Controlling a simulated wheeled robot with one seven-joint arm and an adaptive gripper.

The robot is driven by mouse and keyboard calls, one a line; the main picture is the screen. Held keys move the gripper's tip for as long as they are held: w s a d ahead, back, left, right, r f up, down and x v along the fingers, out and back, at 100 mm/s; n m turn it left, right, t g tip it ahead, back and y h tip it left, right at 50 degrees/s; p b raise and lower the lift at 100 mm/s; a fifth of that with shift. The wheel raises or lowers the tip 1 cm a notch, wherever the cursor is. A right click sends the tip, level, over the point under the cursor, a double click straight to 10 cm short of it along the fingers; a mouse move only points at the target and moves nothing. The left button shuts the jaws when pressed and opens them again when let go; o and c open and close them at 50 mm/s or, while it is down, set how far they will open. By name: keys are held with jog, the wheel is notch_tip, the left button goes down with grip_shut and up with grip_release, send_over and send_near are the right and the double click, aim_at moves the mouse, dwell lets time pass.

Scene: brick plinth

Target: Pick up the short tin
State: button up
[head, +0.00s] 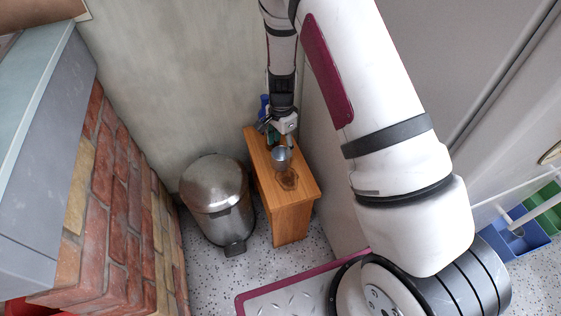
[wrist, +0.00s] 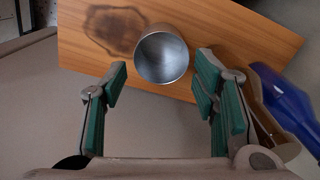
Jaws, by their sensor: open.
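The short tin (head: 281,158) is a silvery, open-topped round can standing upright on a narrow wooden stand (head: 300,191). In the wrist view the tin (wrist: 162,56) shows its grey inside, ahead of the fingertips and between their lines. My gripper (head: 279,133) hangs over the stand just behind the tin in the head view. In the wrist view my gripper (wrist: 158,84) is open, with green-padded fingers apart and nothing between the pads. I cannot tell whether a finger touches the tin.
A blue bottle (wrist: 285,105) is close beside the right finger; its top shows behind my gripper in the head view (head: 264,104). A dark stain (wrist: 114,28) marks the stand's top. A steel pedal bin (head: 215,197) stands left, a brick plinth (head: 115,190) farther left.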

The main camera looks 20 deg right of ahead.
aim_at(280, 154)
jog(key=shift+a+f+b, duration=0.1)
jog(key=shift+f+b, duration=1.1)
jog(key=shift+f, duration=1.6)
jog(key=shift+r, duration=0.1)
jog(key=c, duration=0.8)
